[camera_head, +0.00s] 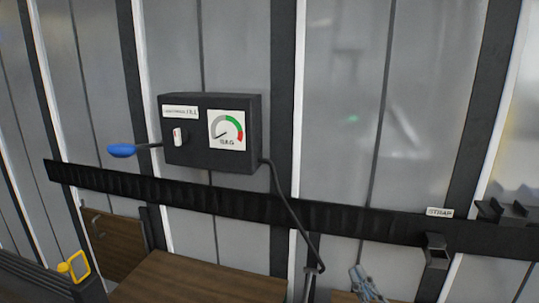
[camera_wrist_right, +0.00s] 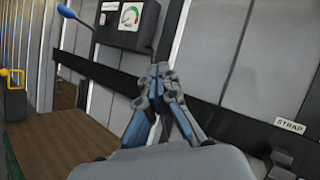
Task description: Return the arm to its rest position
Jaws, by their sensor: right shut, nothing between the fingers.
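My right gripper (camera_head: 358,270) shows at the bottom edge of the head view, right of centre, in front of the wall and beside the cable. In the right wrist view its fingertips (camera_wrist_right: 159,70) meet, and nothing is held between them. My left gripper is not in view.
A dark control box (camera_head: 212,132) with a dial and a blue-knobbed lever (camera_head: 122,150) is on the ribbed wall. A black rail (camera_head: 185,193) crosses below it. A STRAP label (camera_head: 439,212) sits above a buckle (camera_head: 436,250). A brown board (camera_head: 195,278) and yellow handle (camera_head: 74,266) are low left.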

